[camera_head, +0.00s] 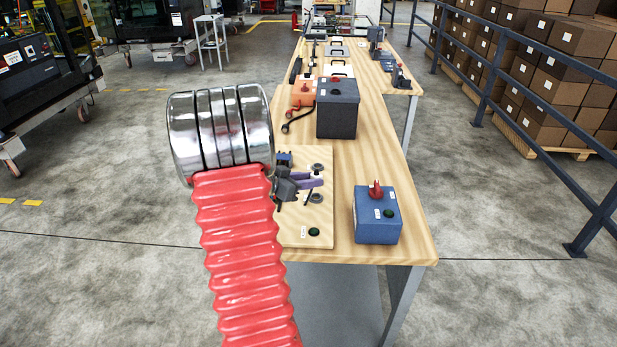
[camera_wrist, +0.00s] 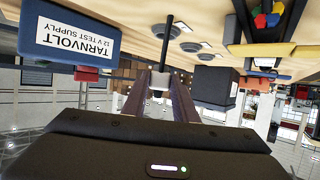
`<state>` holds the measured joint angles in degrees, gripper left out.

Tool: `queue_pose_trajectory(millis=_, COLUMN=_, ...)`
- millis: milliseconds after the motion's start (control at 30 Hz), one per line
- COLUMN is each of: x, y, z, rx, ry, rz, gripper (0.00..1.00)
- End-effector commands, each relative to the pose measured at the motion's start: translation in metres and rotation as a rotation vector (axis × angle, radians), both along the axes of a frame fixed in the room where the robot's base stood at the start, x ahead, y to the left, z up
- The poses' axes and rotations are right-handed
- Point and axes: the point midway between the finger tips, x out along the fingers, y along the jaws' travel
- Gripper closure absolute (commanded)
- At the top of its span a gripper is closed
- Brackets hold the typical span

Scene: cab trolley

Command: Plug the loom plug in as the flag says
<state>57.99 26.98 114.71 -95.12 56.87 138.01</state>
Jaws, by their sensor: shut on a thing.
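My gripper (camera_head: 318,180) is over the pale wooden board (camera_head: 290,236) on the bench. In the wrist view my gripper (camera_wrist: 161,88) is shut on a small pale plug (camera_wrist: 160,81), with a dark stem or lead (camera_wrist: 167,42) running from it towards the board. The board carries several round grey sockets; one (camera_head: 317,167) is beyond the fingers and another (camera_head: 315,199) nearer. In the wrist view, sockets (camera_wrist: 190,46) are beside the stem. The plug looks apart from them, but the gap is hard to judge. I cannot make out the flag.
A blue test supply box (camera_head: 377,218) with a red knob stands right of the board; it also shows in the wrist view (camera_wrist: 70,40). A dark box (camera_head: 338,112) and an orange box (camera_head: 302,97) stand behind. Coloured pieces (camera_wrist: 268,15) show at upper right.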

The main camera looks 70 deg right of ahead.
Motion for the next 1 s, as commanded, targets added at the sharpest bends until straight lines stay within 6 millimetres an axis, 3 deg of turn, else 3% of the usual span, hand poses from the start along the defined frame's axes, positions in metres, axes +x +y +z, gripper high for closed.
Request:
queue_pose_trajectory(millis=600, x=0.001, y=0.001, z=-0.032, rx=0.000, ry=0.000, rz=0.002, gripper=1.00)
queue_pose_trajectory(millis=1000, x=0.002, y=0.001, z=-0.035, rx=-0.001, ry=-0.001, rz=0.003, gripper=1.00)
